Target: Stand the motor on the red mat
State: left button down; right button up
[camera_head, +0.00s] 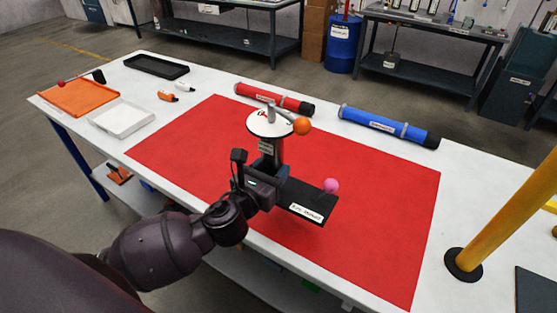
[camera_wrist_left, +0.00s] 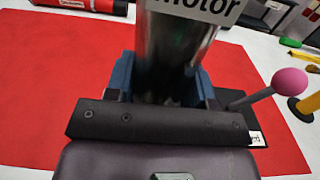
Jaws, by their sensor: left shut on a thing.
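The motor (camera_head: 270,143) is a dark upright cylinder with a white disc on top, which carries a grey stub and an orange ball on an arm. My left gripper (camera_head: 268,188) is shut on its lower body. The wrist view shows the metallic motor body (camera_wrist_left: 178,60) between the blue-grey fingers, with a "motor" label. The motor is over the red mat (camera_head: 380,200); its bottom is hidden, so I cannot tell whether it touches the mat. A black labelled plate (camera_head: 312,199) with a pink ball (camera_head: 331,185) is just right of the gripper. My right gripper is out of view.
A red tube (camera_head: 272,98) and a blue tube (camera_head: 385,126) lie along the table's far side. An orange tray (camera_head: 80,97), white tray (camera_head: 122,118) and black tray (camera_head: 157,67) are at left. A yellow post (camera_head: 500,220) stands at right. The mat's right part is clear.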

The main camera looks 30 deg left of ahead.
pick_arm(q)
jog(key=shift+h, duration=0.3)
jog(key=w+a+r, duration=0.2)
jog(key=w+a+r+p, duration=0.1)
jog(key=w+a, duration=0.1)
jog(key=shift+w+a+r, duration=0.2)
jog(key=shift+a+r, duration=0.1)
jog(key=shift+r, duration=0.1)
jog(key=w+a+r+p, duration=0.2)
jog(key=w+a+r, duration=0.35)
jog(key=a, duration=0.35)
notch_tip(320, 180, down, 15)
jog(key=b, duration=0.5)
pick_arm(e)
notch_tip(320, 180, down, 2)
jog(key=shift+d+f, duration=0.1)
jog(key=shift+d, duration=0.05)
